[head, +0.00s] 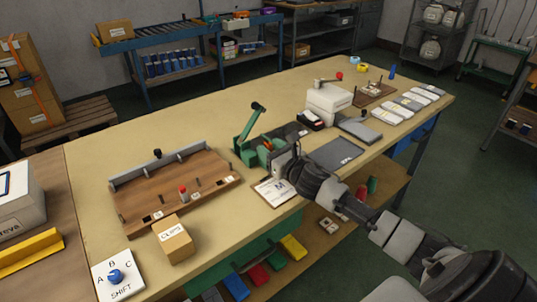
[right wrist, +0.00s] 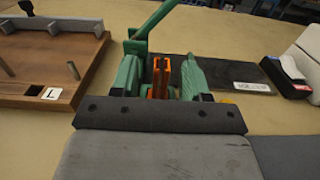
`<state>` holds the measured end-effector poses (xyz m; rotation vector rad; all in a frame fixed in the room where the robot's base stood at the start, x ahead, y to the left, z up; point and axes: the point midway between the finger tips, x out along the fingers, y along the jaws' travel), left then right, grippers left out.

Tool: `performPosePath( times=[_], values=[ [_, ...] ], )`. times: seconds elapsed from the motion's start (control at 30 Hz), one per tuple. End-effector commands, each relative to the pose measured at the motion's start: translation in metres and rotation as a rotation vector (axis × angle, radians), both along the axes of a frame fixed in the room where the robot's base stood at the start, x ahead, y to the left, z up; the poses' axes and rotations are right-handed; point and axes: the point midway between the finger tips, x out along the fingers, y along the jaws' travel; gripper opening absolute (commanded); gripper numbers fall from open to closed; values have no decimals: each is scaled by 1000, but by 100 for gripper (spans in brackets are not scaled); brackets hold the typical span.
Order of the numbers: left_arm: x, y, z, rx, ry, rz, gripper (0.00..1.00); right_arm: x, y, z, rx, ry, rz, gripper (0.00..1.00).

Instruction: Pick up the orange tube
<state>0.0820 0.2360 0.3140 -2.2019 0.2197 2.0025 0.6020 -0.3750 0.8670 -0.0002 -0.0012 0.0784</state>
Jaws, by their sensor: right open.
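An orange piece (right wrist: 160,76), which I take for the orange tube, stands in the middle of the right wrist view, between two green shapes. In the head view only a small bit of orange (head: 268,146) shows beside the green lever device (head: 247,141). My right gripper (head: 279,160) is open at that device, close to the orange piece. In the right wrist view its dark bar crosses in front and hides the lower end of the orange piece. I cannot tell whether the fingers touch it. My left gripper is not in view.
A wooden board with a grey rail (head: 175,183) lies left of the device. A card marked M (head: 268,193) lies in front. A grey mat (head: 335,153) and a white machine (head: 327,103) are to the right. A cardboard box (head: 174,240) stands near the front edge.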

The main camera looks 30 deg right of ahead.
Motion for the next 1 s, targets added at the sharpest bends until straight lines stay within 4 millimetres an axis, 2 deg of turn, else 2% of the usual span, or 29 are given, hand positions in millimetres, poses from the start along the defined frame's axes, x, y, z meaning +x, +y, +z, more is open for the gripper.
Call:
performPosePath(
  times=[0.1,0.2,0.47,0.57,0.77,0.8,1.0],
  values=[
    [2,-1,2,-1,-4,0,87,18,0,2,3,-2,-1,46],
    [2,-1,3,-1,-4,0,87,26,1,2,2,-1,0,46],
    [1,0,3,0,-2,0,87,28,1,1,1,0,0,46],
    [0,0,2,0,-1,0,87,28,1,1,1,0,0,34],
    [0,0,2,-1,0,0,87,28,1,1,0,0,0,3],
    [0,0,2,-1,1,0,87,28,1,1,0,0,0,0],
    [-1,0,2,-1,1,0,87,28,1,1,0,0,0,0]
  ],
)
